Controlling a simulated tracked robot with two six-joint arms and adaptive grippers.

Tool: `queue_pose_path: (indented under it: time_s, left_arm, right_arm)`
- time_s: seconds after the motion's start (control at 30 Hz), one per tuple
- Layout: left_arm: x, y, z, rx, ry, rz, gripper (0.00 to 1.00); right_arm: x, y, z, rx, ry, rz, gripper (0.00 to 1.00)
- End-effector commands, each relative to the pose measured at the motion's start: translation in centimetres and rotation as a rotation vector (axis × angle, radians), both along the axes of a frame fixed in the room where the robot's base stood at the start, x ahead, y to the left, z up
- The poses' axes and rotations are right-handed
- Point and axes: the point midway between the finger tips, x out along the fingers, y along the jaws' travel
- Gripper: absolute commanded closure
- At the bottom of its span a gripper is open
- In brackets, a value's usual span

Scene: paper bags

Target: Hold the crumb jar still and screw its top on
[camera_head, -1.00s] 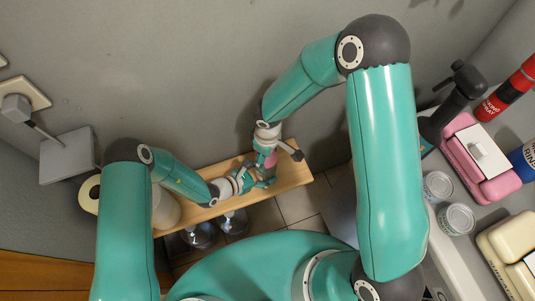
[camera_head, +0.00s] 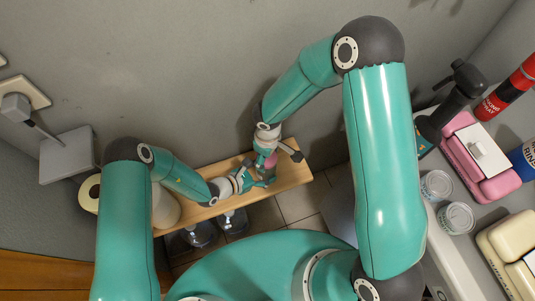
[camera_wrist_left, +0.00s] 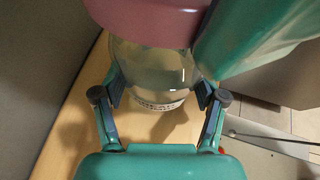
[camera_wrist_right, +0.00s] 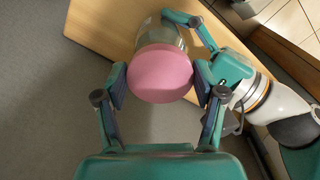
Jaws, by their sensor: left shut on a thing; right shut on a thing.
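The crumb jar (camera_wrist_left: 152,75) is clear glass with a label low on its front. It stands on a wooden shelf. My left gripper (camera_wrist_left: 160,92) is shut on the jar's body, one finger on each side, in the left wrist view. The pink top (camera_wrist_right: 160,75) is at the jar's mouth, and my right gripper (camera_wrist_right: 160,85) is shut on its rim from both sides. How far the top is threaded cannot be told. In the head view the top (camera_head: 271,161) is small and the jar is mostly hidden by my grippers.
The narrow wooden shelf (camera_head: 292,178) runs along the grey wall. A paper roll (camera_head: 90,194) is at its left end. At right, a counter holds a pink box (camera_head: 478,160), tins (camera_head: 436,185) and a spray can (camera_head: 505,92).

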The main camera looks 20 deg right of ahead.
Motion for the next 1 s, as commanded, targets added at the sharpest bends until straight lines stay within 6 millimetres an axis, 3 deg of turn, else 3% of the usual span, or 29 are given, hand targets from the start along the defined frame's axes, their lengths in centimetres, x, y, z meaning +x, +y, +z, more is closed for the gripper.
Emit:
queue_pose_path:
  time_s: [0.67,0.7,0.87,1.0]
  left_arm:
    - [0.0,0.0,0.0,0.0,0.0,0.0,0.84]
    - [0.0,0.0,0.0,0.0,0.0,0.0,0.84]
    - [0.0,0.0,0.0,0.0,0.0,0.0,0.84]
    - [0.0,0.0,0.0,0.0,0.0,0.0,0.84]
  right_arm:
    - [0.0,0.0,-1.5,0.001,-0.001,0.0,0.73]
    - [0.0,0.0,-1.5,0.001,-0.001,0.0,0.29]
    - [0.0,0.0,-1.5,0.001,-0.001,0.0,0.03]
    - [0.0,0.0,-1.5,0.001,-0.001,0.0,0.02]
